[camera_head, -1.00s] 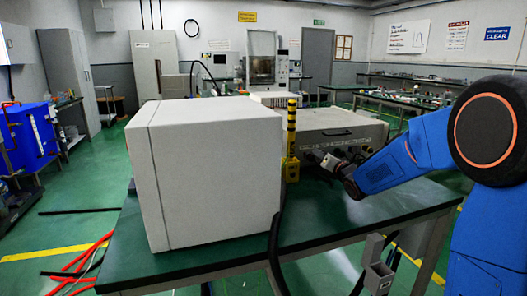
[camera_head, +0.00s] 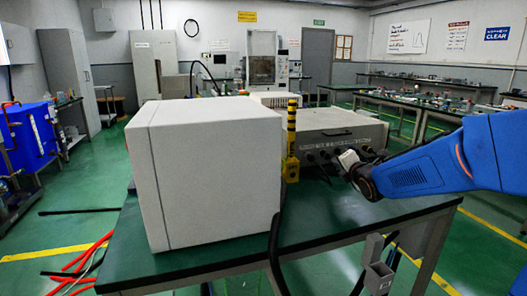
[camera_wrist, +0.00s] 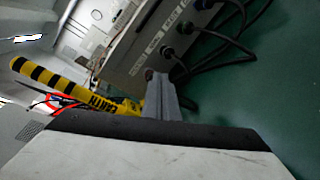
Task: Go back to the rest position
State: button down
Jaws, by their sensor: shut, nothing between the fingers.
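My gripper (camera_head: 342,160) is in front of the right part of the generator's front panel in the head view. Its fingers (camera_wrist: 160,84) are closed together and empty in the wrist view. The microwave generator (camera_head: 338,135) is a low light-grey box on the green bench. Its labelled front panel, with black cables plugged in, also shows in the wrist view (camera_wrist: 140,50). I cannot tell how far the fingertips are from the panel. The gripper and wrist hide part of the panel's right side in the head view.
A big white box (camera_head: 215,175) stands on the bench (camera_head: 330,225) to the left. A yellow-and-black earth rod (camera_head: 291,140) stands upright between it and the generator. Black cables run over the bench. A grey holder (camera_head: 378,272) hangs at the front edge. The bench's front right is mostly clear.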

jog(key=s+d+m, duration=0.1)
jog(key=s+m, duration=0.1)
jog(key=s, duration=0.1)
jog(key=s+d+m+g+h, duration=0.1)
jog(key=s+m, duration=0.1)
jog(key=s, duration=0.1)
jog(key=s+f+m+g+h, duration=0.1)
jog(key=s+m, duration=0.1)
jog(key=s, duration=0.1)
jog(key=shift+d+m, duration=0.3)
jog(key=shift+d, duration=0.1)
jog(key=s+f+m+g, duration=0.3)
jog(key=s+m, duration=0.3)
jog(key=s, duration=0.6)
jog(key=s+f+m+g, duration=0.2)
jog(key=s+f+m, duration=0.2)
jog(key=s, duration=0.9)
jog(key=s+f+m+g, duration=0.3)
jog(key=s+m, duration=0.6)
jog(key=s, duration=0.3)
jog(key=shift+s+f+g, duration=0.2)
jog(key=shift+f+g, duration=0.1)
jog(key=shift+f, duration=0.25)
jog(key=c, duration=2.4)
grip_release()
jog(key=shift+c, duration=0.2)
